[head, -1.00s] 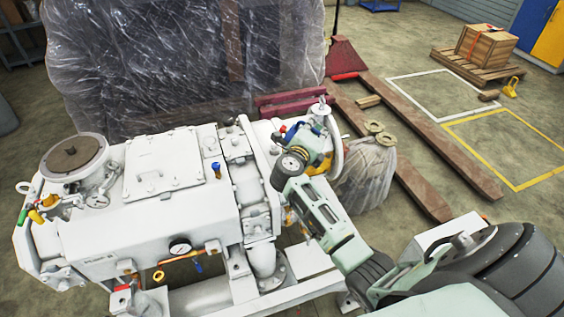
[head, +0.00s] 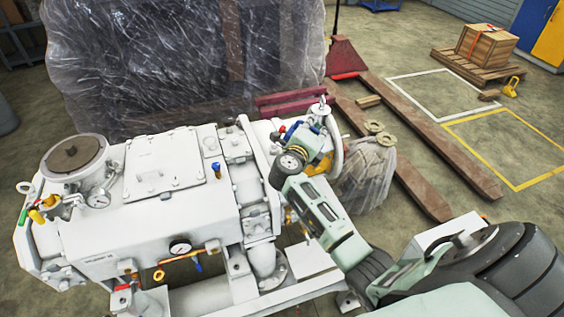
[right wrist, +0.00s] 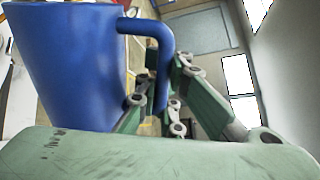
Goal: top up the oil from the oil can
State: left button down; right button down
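The blue oil can (right wrist: 68,62) fills the left of the right wrist view, with its looped handle (right wrist: 163,62) toward the gripper. My right gripper (right wrist: 158,108) has its fingers on either side of this handle and looks closed on it. In the head view my right gripper (head: 300,138) is above the right end of the white screw vacuum pump (head: 165,222). Only a small blue part of the can (head: 290,131) shows there; the rest is hidden by the gripper. The can's spout and any oil opening below it cannot be made out. My left gripper is not in view.
A plastic-wrapped load (head: 180,65) stands behind the pump. A plastic-covered item (head: 368,178) stands right of it. Open floor with white and yellow marked squares is at the right.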

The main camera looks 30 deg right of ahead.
jog(key=shift+w+r, duration=0.15)
jog(key=shift+r, duration=0.15)
dwell(0.9)
jog(key=shift+w+a+f+n+p, duration=0.1)
jog(key=shift+w+a+n+p, duration=0.15)
jog(key=shift+n+p, duration=0.15)
dwell(1.2)
